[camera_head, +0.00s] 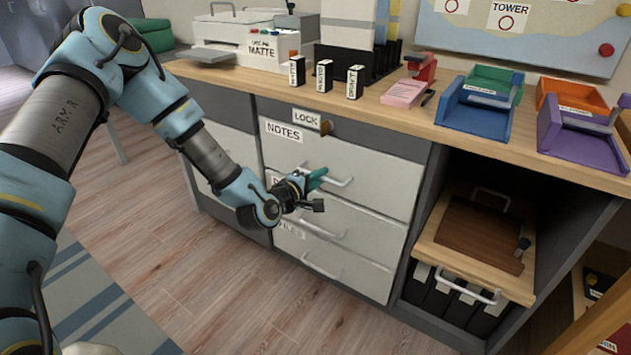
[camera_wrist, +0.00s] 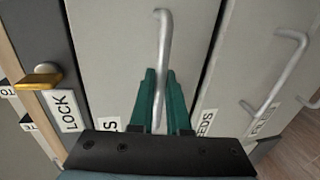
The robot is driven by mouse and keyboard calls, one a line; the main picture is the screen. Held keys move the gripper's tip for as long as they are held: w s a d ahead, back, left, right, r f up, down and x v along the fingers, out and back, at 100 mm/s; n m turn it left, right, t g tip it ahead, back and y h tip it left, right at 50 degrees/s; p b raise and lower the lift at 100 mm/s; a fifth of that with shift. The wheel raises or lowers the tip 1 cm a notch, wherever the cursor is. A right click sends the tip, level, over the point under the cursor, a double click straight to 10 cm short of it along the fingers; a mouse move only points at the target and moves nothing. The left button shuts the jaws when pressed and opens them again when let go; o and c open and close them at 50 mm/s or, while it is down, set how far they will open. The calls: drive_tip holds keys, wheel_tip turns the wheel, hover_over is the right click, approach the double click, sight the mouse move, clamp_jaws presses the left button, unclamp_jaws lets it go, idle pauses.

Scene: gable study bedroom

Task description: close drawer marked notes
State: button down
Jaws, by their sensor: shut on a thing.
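The drawer marked NOTES (camera_head: 375,166) is the top pale drawer of the desk cabinet, below the LOCK label. Its front looks close to flush with the cabinet; I cannot tell whether a small gap remains. My gripper (camera_head: 318,178) is at its bar handle (camera_head: 343,182). In the wrist view, the green fingers of my gripper (camera_wrist: 161,98) are on either side of the handle (camera_wrist: 163,45) and shut on it. The NOTES label is mostly hidden there behind the gripper body.
A brass lock knob (camera_wrist: 40,78) sits beside the LOCK label (camera_wrist: 64,110). Lower drawers with handles (camera_head: 322,228) are below. An open shelf with a pulled-out wooden tray (camera_head: 455,264) stands to the right. Bare floor (camera_head: 220,290) lies in front.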

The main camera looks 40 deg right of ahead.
drive_tip(key=shift+d, duration=0.1)
drive_tip(key=c, duration=0.9)
unclamp_jaws()
drive_tip(key=v, duration=1)
drive_tip(key=shift+a+p, duration=0.3)
drive_tip(key=shift+a, duration=0.05)
